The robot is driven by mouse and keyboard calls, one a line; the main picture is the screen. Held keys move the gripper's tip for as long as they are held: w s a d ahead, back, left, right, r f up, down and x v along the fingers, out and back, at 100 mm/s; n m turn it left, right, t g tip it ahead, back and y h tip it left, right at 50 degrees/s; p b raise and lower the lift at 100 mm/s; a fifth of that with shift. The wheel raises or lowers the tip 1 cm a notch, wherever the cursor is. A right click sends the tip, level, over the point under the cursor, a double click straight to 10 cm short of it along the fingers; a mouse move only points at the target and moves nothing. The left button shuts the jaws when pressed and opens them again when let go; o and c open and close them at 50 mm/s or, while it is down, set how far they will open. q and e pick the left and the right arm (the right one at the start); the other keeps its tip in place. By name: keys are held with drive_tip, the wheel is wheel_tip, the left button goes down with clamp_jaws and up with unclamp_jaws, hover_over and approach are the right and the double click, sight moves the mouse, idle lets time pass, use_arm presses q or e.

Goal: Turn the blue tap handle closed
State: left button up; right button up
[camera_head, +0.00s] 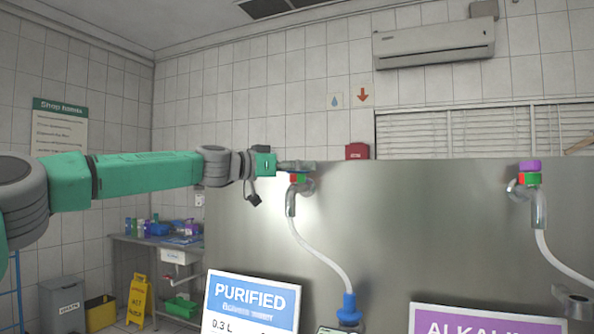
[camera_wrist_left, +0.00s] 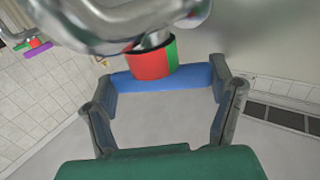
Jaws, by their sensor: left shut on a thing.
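The blue tap handle (camera_wrist_left: 192,78) shows in the left wrist view as a blue bar under the red and green collar (camera_wrist_left: 152,63) of a metal tap. My left gripper (camera_wrist_left: 163,88) is shut on the handle, with one finger at each end of the bar. In the head view my left gripper (camera_head: 297,165) is at the top of the left metal tap (camera_head: 292,198), just above its red and green collar (camera_head: 299,178). The gripper hides the handle there. My right gripper is not in view.
A second tap with a purple handle (camera_head: 530,166) is at the right of the steel panel (camera_head: 430,220). A clear hose (camera_head: 318,252) runs from the left tap to a blue fitting (camera_head: 349,308). A PURIFIED sign (camera_head: 250,300) and a purple sign (camera_head: 485,322) stand low in front.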

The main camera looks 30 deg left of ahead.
use_arm(q)
drive_tip(key=shift+f, duration=0.2)
drive_tip(key=shift+a+f+n+t+y+b, duration=0.15)
drive_tip(key=shift+n+t+y+b, duration=0.45)
drive_tip(key=shift+y+b, duration=0.3)
drive_tip(key=shift+s+n+t+y+b, duration=0.1)
drive_tip(key=shift+n+t+y+b, duration=0.25)
drive_tip(key=shift+n+y, duration=0.55)
drive_tip(key=shift+d+t+y, duration=0.25)
drive_tip(key=shift+y, duration=0.35)
drive_tip(key=shift+r+n+y+p, duration=0.3)
drive_tip(key=shift+n+y+p, duration=0.15)
drive_tip(key=shift+n+y, duration=0.55)
drive_tip(key=n+y+p, duration=0.1)
drive_tip(key=y+p, duration=0.1)
drive_tip(key=y, duration=0.1)
drive_tip(key=shift+s+a+n+t, duration=0.1)
drive_tip(key=shift+a+n+t, duration=0.05)
drive_tip(key=shift+n+t, duration=0.2)
drive_tip(key=shift+n+y, duration=0.35)
drive_tip(key=shift+y, duration=0.25)
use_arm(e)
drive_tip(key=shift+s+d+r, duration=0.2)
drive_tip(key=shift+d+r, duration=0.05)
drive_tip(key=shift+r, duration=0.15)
